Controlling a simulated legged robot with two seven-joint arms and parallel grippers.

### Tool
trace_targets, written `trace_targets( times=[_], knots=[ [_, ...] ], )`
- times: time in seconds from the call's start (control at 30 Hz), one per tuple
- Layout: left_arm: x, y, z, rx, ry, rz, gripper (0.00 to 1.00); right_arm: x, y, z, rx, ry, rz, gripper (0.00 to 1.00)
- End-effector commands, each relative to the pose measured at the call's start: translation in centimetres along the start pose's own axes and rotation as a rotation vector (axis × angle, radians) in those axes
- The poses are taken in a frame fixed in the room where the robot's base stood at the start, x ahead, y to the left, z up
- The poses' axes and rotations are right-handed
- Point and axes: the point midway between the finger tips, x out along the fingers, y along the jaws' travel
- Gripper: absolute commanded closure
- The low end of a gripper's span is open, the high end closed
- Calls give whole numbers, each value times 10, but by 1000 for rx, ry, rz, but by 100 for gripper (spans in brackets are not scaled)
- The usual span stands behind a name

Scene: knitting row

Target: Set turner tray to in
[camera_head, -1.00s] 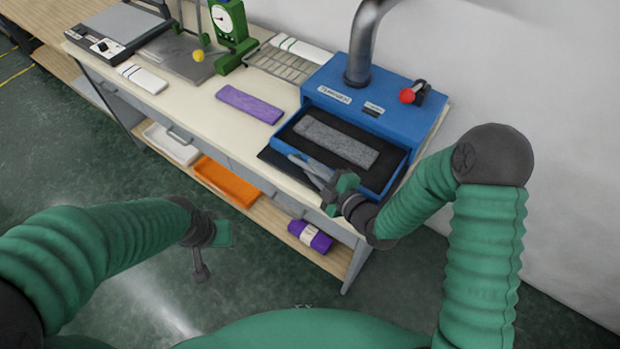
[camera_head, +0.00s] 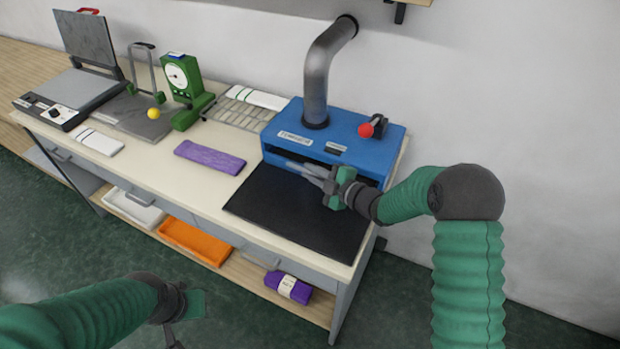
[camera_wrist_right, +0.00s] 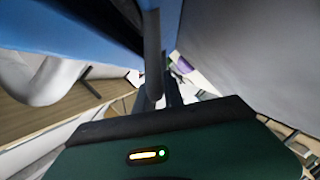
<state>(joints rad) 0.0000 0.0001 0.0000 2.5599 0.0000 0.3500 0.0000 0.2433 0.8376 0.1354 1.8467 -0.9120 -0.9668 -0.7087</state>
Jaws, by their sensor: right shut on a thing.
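The blue turner (camera_head: 375,147) stands at the right end of the workbench, with a grey duct pipe on top. Its tray front (camera_head: 276,158) is now close against the box, behind my right gripper. The tray's inside and the grey piece are hidden. My right gripper (camera_head: 308,169) is at the tray front, its jaws shut on the tray; the exact contact is hard to see. In the right wrist view a blue surface (camera_wrist_right: 60,25) fills the upper left beside the dark fingers (camera_wrist_right: 160,85). My left gripper (camera_head: 172,335) hangs low at the left, its fingers partly cut off.
A bare black mat (camera_head: 290,215) lies before the turner. A purple knitted strip (camera_head: 210,157), a white strip (camera_head: 99,142), a green dial gauge (camera_head: 184,85) and a wire rack (camera_head: 235,112) lie leftward. A red-knobbed lever (camera_head: 366,130) is on the turner.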

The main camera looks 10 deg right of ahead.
Motion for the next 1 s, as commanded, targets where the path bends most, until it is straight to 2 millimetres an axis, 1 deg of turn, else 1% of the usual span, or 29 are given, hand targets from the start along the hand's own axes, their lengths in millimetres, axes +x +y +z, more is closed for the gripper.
trace_targets(
  times=[0.03, 0.3, 0.33, 0.47, 0.73, 0.83, 0.93, 1.0],
  knots=[
    [0, 0, 0, 0, 0, 0, 64, 2, 5, -2, -5, 6, 8, 100],
    [0, 0, 0, 0, 0, 0, 64, 2, 6, -1, -5, 4, 11, 100],
    [0, 0, 0, 0, 0, 0, 64, 2, 6, -1, -5, 4, 11, 83],
    [0, 0, 0, 0, 0, 0, 64, 1, 6, 0, -4, 3, 10, 66],
    [0, 0, 0, 0, 0, 0, 64, -1, 4, 1, -3, 0, 7, 66],
    [0, 0, 0, 0, 0, 0, 64, -6, 4, 2, -3, -1, 7, 66],
    [1, 0, 0, 0, 0, 0, 64, -21, 4, 2, -2, -3, 7, 66],
    [2, 0, 0, 0, 0, 0, 64, -39, 3, 3, -2, -4, 6, 66]
  ],
)
